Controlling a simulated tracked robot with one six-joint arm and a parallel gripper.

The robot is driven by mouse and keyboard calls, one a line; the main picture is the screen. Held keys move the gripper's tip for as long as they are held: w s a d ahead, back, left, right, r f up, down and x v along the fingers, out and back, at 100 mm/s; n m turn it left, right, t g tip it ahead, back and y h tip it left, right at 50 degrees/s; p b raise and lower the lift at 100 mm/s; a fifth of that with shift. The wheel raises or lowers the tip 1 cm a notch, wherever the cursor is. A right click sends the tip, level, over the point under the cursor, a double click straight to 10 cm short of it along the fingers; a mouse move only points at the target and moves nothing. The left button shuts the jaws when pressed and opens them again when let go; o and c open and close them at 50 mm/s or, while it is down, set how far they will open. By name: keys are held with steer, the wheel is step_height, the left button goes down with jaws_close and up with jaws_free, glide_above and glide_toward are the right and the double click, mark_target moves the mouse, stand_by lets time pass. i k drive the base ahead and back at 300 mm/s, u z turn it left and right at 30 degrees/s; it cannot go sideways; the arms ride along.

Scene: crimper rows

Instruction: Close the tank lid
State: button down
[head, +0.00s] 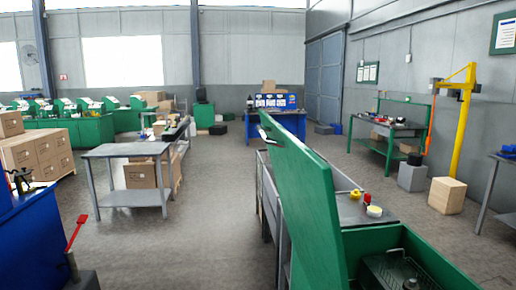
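The green tank (410,238) is at the bottom right, cut off by the picture's edge. Its green lid (300,200) stands raised and tilted, rising from the tank's left side toward the picture's middle. A small dark and pale fitting, perhaps a handle (265,134), sits near the lid's upper far end. A dark metal part (398,270) shows inside the open tank. My gripper is not in view.
A grey-topped bench (345,208) with small yellow and red items stands behind the lid. A grey table (125,150) with boxes is at left. A blue bench (25,225) and a red-handled tool (77,232) are at lower left. Open floor (190,235) lies between.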

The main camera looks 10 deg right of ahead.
mark_target(304, 182)
steer(key=z, duration=0.05)
steer(key=k, duration=0.35)
steer(key=u, duration=0.9)
steer(key=i, duration=0.65)
steer(key=u, duration=0.75)
